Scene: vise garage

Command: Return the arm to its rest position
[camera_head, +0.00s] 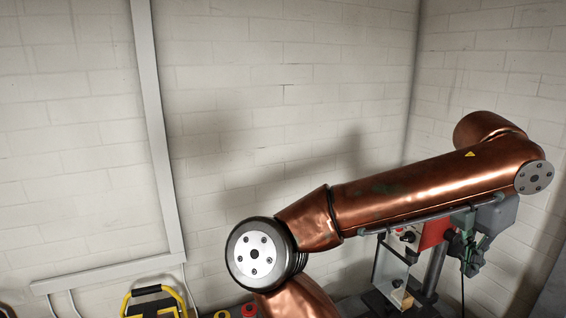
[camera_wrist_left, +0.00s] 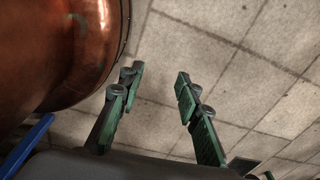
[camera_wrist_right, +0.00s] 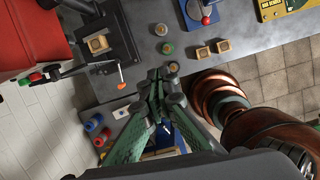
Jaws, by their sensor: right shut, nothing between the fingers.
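My copper right arm (camera_head: 430,180) rises from the bottom centre of the head view and reaches right. Its green gripper (camera_head: 469,262) points down in front of the red machine (camera_head: 436,232). In the right wrist view its fingers (camera_wrist_right: 164,78) are shut together with nothing between them, above the workbench (camera_wrist_right: 140,80). My left gripper (camera_wrist_left: 160,75) shows only in the left wrist view. Its green fingers are apart and empty over the tiled floor (camera_wrist_left: 225,50), beside a copper arm link.
A yellow-black object (camera_head: 155,301) stands at the bottom left of the head view, before the brick wall (camera_head: 270,75).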

